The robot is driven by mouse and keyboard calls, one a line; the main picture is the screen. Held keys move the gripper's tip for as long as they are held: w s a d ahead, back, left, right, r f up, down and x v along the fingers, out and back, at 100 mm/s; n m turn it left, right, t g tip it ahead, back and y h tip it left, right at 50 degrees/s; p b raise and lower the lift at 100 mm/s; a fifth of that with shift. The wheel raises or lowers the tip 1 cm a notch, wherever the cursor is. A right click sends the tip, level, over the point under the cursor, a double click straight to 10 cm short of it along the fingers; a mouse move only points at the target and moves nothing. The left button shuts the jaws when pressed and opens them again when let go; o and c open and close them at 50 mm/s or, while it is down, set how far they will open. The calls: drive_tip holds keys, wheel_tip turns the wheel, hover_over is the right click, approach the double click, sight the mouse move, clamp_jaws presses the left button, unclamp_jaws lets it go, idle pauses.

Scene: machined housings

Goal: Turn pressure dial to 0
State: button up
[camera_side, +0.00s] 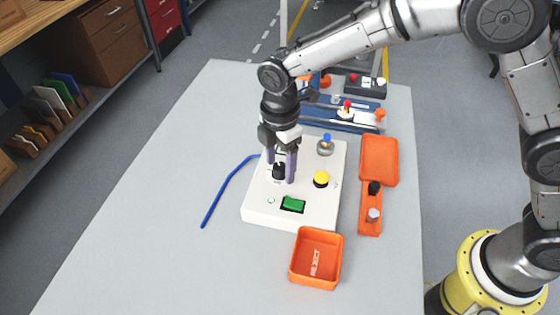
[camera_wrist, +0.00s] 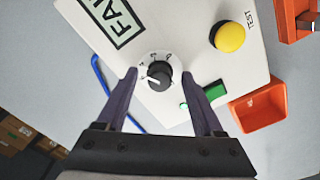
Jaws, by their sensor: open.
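The pressure dial (camera_wrist: 159,75) is a black knob with a white pointer line, set in a round white scale on the white panel box (camera_wrist: 190,20). In the wrist view the pointer aims toward the left side of the scale; the scale marks are too small to read surely. My gripper (camera_wrist: 165,80) is open, with one purple finger on each side of the dial and a visible gap to it. In the side view my gripper (camera_side: 281,178) reaches down over the box, its fingers beside the dial (camera_side: 279,171). Whether the fingertips reach the knob's height is unclear.
An orange REJECT bin (camera_side: 301,284) stands in front, orange trays (camera_side: 379,160) to the right, and a blue cable (camera_side: 218,192) at left.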

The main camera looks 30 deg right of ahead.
clamp_jaws()
idle(0.3)
idle(0.3)
drive_tip(key=m, duration=0.4)
drive_tip(key=shift+m, duration=0.4)
drive_tip(key=m, duration=0.9)
drive_tip(key=shift+a+m, duration=0.1)
drive_tip(key=shift+m, duration=2.1)
